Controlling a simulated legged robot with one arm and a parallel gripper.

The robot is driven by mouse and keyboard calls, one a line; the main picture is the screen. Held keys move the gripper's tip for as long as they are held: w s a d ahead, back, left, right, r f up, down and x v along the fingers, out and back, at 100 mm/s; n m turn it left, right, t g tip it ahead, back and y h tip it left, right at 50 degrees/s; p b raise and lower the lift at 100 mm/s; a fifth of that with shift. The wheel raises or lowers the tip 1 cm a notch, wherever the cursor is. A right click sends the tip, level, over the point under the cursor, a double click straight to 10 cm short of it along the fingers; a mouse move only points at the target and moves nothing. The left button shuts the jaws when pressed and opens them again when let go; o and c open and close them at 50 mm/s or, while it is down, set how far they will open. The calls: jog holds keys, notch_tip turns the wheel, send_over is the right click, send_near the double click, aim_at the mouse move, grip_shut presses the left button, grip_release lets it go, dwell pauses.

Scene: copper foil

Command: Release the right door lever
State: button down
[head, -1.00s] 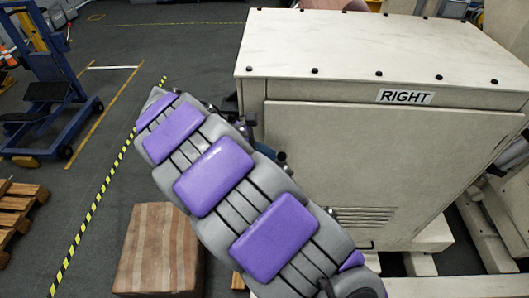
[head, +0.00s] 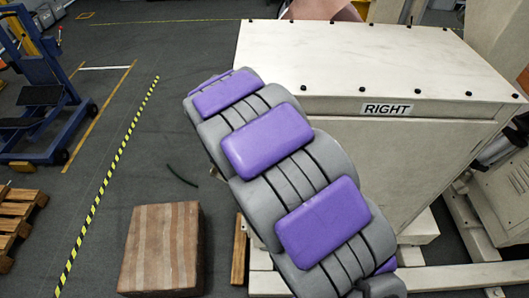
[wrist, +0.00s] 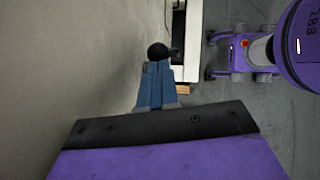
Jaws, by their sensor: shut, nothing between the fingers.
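The pale cabinet labelled RIGHT (head: 290,60) stands right of centre in the head view. My grey and purple arm covers its left part and hides my gripper there. In the wrist view, my gripper (wrist: 159,66) has blue fingers shut together with nothing between them. A round black knob (wrist: 158,50), possibly the end of the door lever, shows just at the fingertips. A short dark piece sticks out to its right. I cannot tell whether the fingers touch the knob. The pale surface (wrist: 70,60) on the left runs close beside the gripper. No lever shows in the head view.
A brown striped box (head: 163,248) stands on the floor left of my arm. A pallet (head: 18,215) and a blue lift (head: 45,95) stand farther left, past a yellow and black floor stripe (head: 95,205). A dark curved strip (head: 182,176) lies on the open floor.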

jog(key=d+y+p, duration=0.3)
jog(key=p, duration=0.2)
jog(key=shift+s+d+r+y, duration=0.1)
jog(key=shift+s+d+y, duration=0.1)
jog(key=shift+d+y, duration=0.2)
jog(key=d+f+y+p, duration=0.1)
jog(key=d+f+y, duration=0.4)
jog(key=d+f, duration=0.1)
jog(key=shift+d+f+m+y, duration=0.2)
jog(key=shift+f+m+y, duration=0.1)
jog(key=shift+f+y, duration=0.1)
jog(key=shift+s, duration=0.2)
dwell(0.5)
